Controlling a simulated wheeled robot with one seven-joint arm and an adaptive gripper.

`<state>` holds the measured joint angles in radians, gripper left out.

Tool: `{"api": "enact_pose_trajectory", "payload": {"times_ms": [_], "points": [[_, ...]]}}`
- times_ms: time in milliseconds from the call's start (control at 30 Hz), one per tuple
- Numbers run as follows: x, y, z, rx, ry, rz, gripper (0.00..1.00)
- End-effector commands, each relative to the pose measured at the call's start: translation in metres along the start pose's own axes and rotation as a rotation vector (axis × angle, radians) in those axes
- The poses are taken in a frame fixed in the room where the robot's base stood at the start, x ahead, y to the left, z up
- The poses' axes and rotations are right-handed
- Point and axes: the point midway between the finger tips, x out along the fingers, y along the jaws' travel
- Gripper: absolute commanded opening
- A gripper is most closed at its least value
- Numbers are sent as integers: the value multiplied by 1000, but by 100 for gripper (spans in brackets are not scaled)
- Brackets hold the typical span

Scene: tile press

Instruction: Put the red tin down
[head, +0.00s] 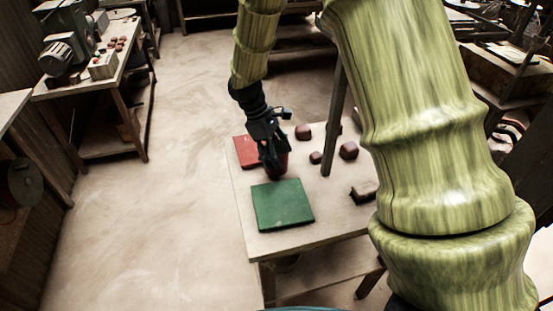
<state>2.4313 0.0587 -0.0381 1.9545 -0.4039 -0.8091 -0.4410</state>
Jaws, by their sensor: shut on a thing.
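My gripper (273,170) is above the small table, at the far edge of the green square. It is shut on a dark red rounded thing, which I take to be the red tin (285,163). The fingers hide much of the tin. I cannot tell whether its underside touches the table. A flat red square (246,150) lies just left of my gripper, and a flat green square (282,206) lies on the near side.
The pale table (305,232) also bears small dark red blocks (348,150) and a dark brown object (363,194) to the right. A thin dark post (335,125) rises beside the blocks. My arm hides the table's right part. A workbench (95,82) stands far left.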

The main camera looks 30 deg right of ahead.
Motion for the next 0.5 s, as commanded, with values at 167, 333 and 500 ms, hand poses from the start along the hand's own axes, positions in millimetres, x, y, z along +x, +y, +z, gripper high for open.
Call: {"api": "enact_pose_trajectory", "payload": {"times_ms": [167, 333, 500], "points": [[16, 0, -6, -1, -1, -1, 36], [24, -1, -9, 0, -1, 0, 36], [24, -1, -10, 0, 0, 0, 36]]}}
